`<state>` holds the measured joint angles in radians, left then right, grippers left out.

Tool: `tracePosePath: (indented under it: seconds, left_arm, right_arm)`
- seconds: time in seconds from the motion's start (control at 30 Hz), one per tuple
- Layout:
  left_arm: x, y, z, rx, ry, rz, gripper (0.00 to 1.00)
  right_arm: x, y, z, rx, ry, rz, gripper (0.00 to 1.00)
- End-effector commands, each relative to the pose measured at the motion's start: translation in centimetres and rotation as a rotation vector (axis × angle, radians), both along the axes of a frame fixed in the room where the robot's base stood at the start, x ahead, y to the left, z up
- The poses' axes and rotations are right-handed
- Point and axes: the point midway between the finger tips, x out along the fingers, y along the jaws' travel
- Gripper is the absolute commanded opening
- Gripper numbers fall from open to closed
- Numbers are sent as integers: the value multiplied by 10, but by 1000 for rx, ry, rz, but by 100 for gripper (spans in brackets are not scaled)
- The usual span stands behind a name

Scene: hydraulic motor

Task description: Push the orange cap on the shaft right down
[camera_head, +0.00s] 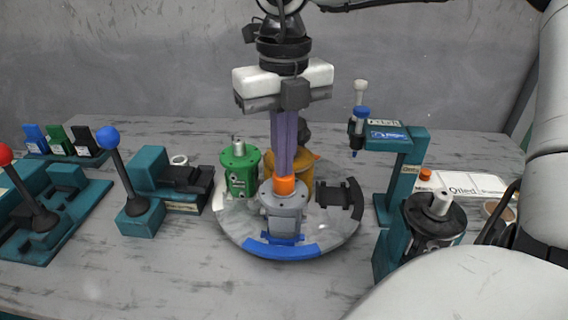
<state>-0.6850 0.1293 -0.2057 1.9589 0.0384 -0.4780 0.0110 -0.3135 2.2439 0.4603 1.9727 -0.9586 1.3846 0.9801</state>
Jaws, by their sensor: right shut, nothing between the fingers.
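The orange cap (286,187) sits on top of the grey motor (284,208), over its shaft, which is hidden. The motor stands upright at the front of a round turntable (233,231). My right gripper (285,175) comes straight down from above with its long purplish fingers closed together. The fingertips are right over the orange cap and look to be touching its top. Nothing is held between them. My left gripper is not in the picture.
A green motor (240,172), a yellow motor (305,170) and a black part (341,198) surround the grey one closely. A teal press stand (405,175) is at right. Levers with blue (108,138) and red (5,155) knobs stand left. The front table is clear.

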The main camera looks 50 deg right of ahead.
Motion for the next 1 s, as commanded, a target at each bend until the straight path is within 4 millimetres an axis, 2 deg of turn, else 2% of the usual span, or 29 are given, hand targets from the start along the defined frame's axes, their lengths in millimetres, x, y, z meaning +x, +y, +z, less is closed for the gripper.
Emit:
tracePosePath:
  seconds: [0.37,1.0]
  left_arm:
    - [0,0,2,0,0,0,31]
    - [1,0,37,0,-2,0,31]
  right_arm:
    - [-1,0,1,0,6,0,0]
    - [-1,0,53,0,2,-1,0]
